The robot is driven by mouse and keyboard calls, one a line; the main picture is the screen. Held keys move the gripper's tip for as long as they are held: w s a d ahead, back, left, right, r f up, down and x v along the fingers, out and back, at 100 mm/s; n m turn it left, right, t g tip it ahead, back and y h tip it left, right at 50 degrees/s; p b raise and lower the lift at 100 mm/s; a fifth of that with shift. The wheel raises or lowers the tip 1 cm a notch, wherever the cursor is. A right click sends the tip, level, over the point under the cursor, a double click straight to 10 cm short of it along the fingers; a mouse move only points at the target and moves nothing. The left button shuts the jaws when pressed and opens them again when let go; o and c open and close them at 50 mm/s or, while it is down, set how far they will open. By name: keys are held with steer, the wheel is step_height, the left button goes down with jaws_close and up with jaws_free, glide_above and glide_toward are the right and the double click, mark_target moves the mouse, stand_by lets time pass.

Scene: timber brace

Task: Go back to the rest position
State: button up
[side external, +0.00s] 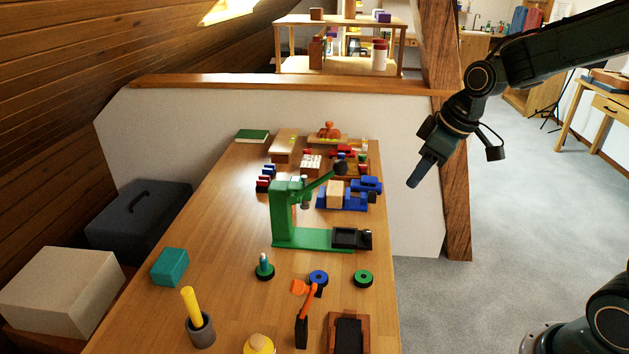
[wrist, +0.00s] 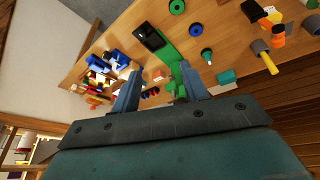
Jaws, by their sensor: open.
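My gripper (side external: 418,178) hangs in the air to the right of the wooden table (side external: 225,235), well clear of its edge. In the wrist view its two blue-grey fingers (wrist: 155,95) stand wide apart with nothing gripped between them. Beyond the fingers lies the table with a green press-like stand (side external: 295,238), which also shows in the wrist view (wrist: 172,60). From the side, the two fingertips overlap and the gap between them is hidden.
On the table are a blue toy vehicle (side external: 357,200), a teal block (side external: 169,267), a blue ring (side external: 318,278), a green ring (side external: 363,278) and a grey cup with a yellow rod (side external: 201,330). A wooden post (side external: 457,200) stands close behind my gripper. Open floor lies right.

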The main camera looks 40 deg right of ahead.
steer(key=s+a+r+m, duration=0.2)
steer(key=s+r, duration=0.1)
steer(key=s, duration=0.6)
steer(key=s+a+r+m+t+h, duration=0.1)
steer(key=s+a+r+m, duration=0.1)
steer(key=s, duration=0.8)
steer(key=shift+s+a+r, duration=0.25)
steer(key=shift+s+r, duration=0.05)
steer(key=shift+r, duration=0.3)
